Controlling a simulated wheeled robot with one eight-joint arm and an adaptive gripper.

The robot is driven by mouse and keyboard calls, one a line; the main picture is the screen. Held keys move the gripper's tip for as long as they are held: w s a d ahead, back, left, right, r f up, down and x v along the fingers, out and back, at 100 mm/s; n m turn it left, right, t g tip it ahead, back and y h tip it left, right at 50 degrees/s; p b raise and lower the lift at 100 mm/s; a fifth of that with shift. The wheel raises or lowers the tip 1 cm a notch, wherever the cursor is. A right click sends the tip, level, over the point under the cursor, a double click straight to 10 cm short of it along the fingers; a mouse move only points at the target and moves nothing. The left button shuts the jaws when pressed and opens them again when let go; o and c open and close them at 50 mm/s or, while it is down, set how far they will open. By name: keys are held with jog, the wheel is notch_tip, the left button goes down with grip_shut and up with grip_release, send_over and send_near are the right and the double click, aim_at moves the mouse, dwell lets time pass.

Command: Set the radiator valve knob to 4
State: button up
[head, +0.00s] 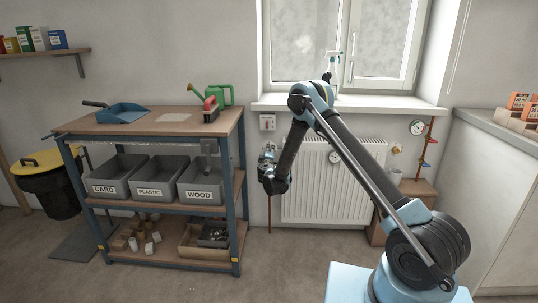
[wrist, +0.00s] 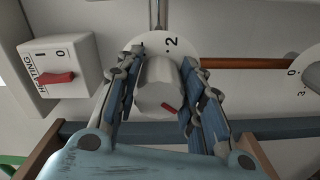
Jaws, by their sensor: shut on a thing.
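The pale grey valve knob (wrist: 160,84) sits between the two fingers of my gripper (wrist: 162,60) in the wrist view. The fingers are shut on its sides. A red mark shows on the knob's front face, towards the lower right. Behind the knob is a white round dial plate (wrist: 188,46) with a 2 readable near its top. The plate's other numbers are hidden by the knob and fingers, so I cannot tell which number the mark meets. In the head view my gripper (head: 267,158) is at the left end of the white radiator (head: 318,190) and hides the knob.
A white HEATING switch box (wrist: 60,68) with a red rocker is close left of my gripper. Part of another numbered dial (wrist: 308,70) shows at right. A shelf unit (head: 160,205) with grey bins stands left of the radiator. The windowsill (head: 385,104) is above.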

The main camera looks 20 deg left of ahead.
jog(key=shift+s, duration=0.1)
jog(key=o, duration=1.1)
jog(key=shift+f, duration=0.1)
jog(key=shift+c, duration=0.2)
jog(key=v, duration=1.1)
jog(key=shift+s, duration=0.4)
jog(key=shift+d, duration=0.15)
